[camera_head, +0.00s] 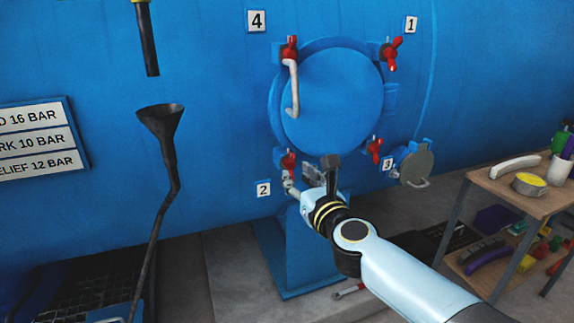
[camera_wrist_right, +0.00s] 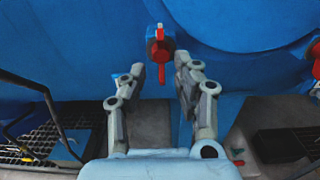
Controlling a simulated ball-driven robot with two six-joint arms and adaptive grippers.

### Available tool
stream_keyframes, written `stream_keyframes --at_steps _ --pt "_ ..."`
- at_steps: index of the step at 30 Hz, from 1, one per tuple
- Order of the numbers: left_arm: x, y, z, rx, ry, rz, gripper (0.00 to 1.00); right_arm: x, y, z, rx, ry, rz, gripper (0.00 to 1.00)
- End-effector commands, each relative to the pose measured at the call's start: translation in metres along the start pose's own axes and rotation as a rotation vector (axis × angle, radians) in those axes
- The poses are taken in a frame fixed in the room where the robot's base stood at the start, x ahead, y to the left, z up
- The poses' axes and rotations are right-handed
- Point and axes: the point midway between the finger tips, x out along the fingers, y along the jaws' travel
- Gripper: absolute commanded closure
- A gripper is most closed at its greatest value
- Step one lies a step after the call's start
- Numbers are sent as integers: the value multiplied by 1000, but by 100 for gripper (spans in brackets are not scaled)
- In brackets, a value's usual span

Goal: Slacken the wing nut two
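Wing nut two (camera_head: 289,160) is red and sits at the lower left of the round blue door (camera_head: 335,100), above and right of the label 2 (camera_head: 263,189). In the right wrist view the wing nut (camera_wrist_right: 160,55) has its wings roughly upright. My right gripper (camera_head: 301,177) is just below and in front of it. In the right wrist view its fingers (camera_wrist_right: 163,78) are spread, with the lower wing showing between or just beyond their tips. I see no grip on the nut; contact is hard to tell. My left gripper is out of view.
Other red wing nuts are at label 4 (camera_head: 256,21), label 1 (camera_head: 411,25) and label 3 (camera_head: 388,165). A pale door handle (camera_head: 293,88) hangs at upper left. A black funnel (camera_head: 160,120) stands left; a wooden table (camera_head: 515,192) with items stands right.

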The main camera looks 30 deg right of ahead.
Motion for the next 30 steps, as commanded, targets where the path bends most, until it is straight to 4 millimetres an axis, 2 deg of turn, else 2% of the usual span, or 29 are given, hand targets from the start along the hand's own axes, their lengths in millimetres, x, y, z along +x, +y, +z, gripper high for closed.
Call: stream_keyframes --at_steps 3,9,20,27,30 --pt "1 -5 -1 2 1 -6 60 24 0 0 0 -1 0 69" --pt "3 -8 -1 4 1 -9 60 48 0 -1 -1 0 0 69" --pt "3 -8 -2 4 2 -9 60 53 0 -1 -2 1 0 69" --pt "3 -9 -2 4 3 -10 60 53 0 -1 -2 1 0 100" --pt "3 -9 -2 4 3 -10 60 53 0 -1 -2 1 0 100"
